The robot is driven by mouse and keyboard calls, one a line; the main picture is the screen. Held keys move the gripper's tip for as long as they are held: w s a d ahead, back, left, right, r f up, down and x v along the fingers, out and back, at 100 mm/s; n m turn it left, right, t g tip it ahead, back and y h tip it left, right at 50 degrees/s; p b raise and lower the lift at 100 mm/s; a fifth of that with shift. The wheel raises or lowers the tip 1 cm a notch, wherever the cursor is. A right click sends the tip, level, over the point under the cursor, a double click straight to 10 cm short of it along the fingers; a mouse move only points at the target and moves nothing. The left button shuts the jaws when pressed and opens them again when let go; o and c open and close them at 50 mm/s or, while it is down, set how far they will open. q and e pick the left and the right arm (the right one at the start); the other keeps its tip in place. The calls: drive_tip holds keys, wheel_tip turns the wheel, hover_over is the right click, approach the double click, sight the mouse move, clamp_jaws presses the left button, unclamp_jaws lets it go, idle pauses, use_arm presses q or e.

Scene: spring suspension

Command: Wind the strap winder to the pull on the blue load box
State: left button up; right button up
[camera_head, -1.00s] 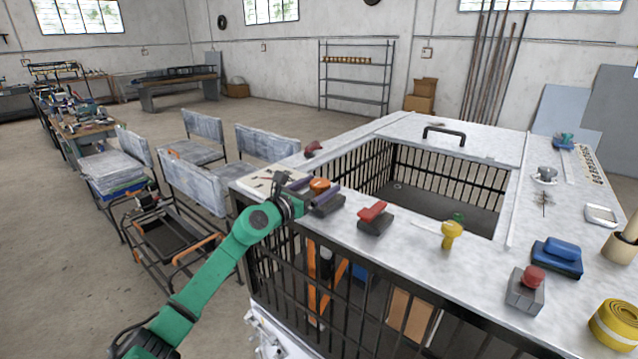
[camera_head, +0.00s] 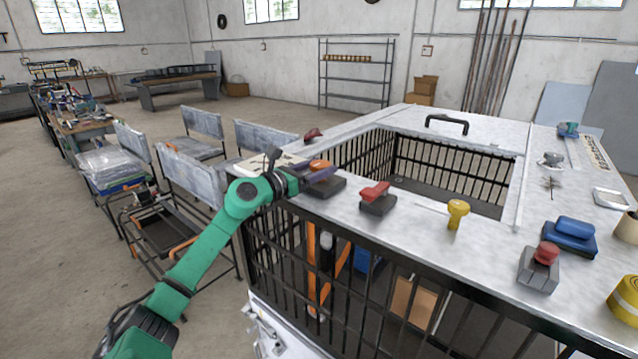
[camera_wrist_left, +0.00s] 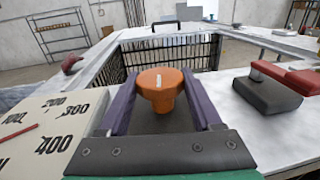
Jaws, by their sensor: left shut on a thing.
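My left gripper (camera_head: 318,174) is at the near left corner of the light metal bench top. In the left wrist view its two purple fingers stand on both sides of an orange round knob (camera_wrist_left: 158,83) with a white mark on top, and they are shut on it. The knob, which looks like the strap winder, sits on a dark base (camera_head: 328,188). Orange straps (camera_head: 312,270) hang below, inside the barred frame. A blue box (camera_head: 368,260), perhaps the load box, is partly hidden behind the bars. My right gripper is not in view.
A white dial (camera_wrist_left: 42,130) with numbers from 100 to 400 and a red needle lies left of the knob. A red-handled block (camera_head: 376,197), a yellow knob (camera_head: 457,212) and a blue block (camera_head: 572,234) stand to the right. The bench top has a barred opening.

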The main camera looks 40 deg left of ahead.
use_arm(q)
drive_tip(key=h+b, duration=0.1)
drive_tip(key=m+h+b, duration=0.1)
drive_tip(key=b, duration=0.1)
drive_tip(key=m+h+b, duration=0.1)
drive_tip(key=b, duration=0.1)
drive_tip(key=shift+a+f+g, duration=0.15)
drive_tip(key=shift+f+g, duration=0.1)
drive_tip(key=shift+g, duration=0.05)
drive_tip(key=shift+r+m+h, duration=0.2)
drive_tip(key=shift+m+h, duration=0.2)
drive_tip(key=shift+h, duration=0.1)
drive_tip(key=shift+r+m+g+h+p, duration=0.25)
drive_tip(key=shift+m+g+h+p, duration=0.3)
drive_tip(key=shift+h, duration=0.45)
drive_tip(key=shift+m+g+h+p, duration=0.35)
drive_tip(key=shift+m+h, duration=0.1)
drive_tip(key=shift+h, duration=0.15)
drive_tip(key=shift+f+m+g+h, duration=0.1)
drive_tip(key=shift+m+g+h, duration=0.2)
drive_tip(key=shift+h, duration=0.1)
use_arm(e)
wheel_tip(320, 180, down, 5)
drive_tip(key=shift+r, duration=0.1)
use_arm(q)
drive_tip(key=o, duration=1.4)
drive_tip(key=shift+f, duration=0.1)
